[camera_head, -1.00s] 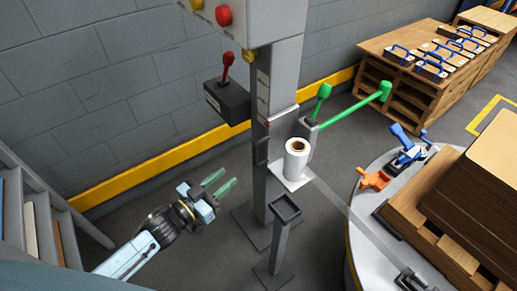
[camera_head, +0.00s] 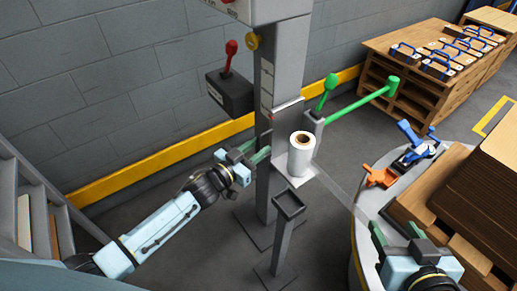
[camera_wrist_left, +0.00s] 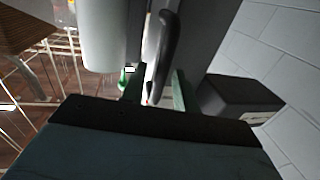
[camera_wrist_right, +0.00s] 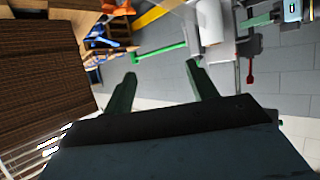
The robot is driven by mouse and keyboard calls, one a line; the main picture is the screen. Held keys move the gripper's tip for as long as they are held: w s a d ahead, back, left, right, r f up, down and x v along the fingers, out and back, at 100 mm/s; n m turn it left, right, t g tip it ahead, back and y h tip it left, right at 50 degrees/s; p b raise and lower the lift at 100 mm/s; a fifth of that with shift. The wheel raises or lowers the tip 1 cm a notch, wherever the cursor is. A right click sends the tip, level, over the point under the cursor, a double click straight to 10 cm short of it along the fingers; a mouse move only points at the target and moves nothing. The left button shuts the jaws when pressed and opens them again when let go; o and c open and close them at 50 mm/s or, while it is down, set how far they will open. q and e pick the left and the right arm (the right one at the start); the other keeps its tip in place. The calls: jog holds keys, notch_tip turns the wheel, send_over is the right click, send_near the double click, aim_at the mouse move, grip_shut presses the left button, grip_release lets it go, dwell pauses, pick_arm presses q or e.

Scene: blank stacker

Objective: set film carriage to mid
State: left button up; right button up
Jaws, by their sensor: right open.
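The film carriage (camera_head: 296,173) is a pale plate on the side of the grey mast (camera_head: 284,75), with a white film roll (camera_head: 301,158) standing upright on it. A dark curved handle (camera_wrist_left: 168,45) shows in the left wrist view. My left gripper (camera_head: 256,153) is beside the mast at about carriage height. Its fingers are apart, with the handle's lower end between or just beyond them; I cannot tell whether they touch it. My right gripper (camera_head: 397,232) is open and empty at the lower right, left of the stacked boards.
A black box with a red lever (camera_head: 231,60) stands out left of the mast. Green handles (camera_head: 363,98) reach out on its right. A small grey post (camera_head: 288,205) stands in front. A round table (camera_head: 367,207) bears a pallet of brown boards (camera_head: 490,190) and clamps.

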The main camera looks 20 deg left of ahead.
pick_arm(q)
jog(key=shift+w+d, duration=0.2)
jog(key=shift+w, duration=0.2)
jog(key=shift+c, duration=0.2)
grip_shut()
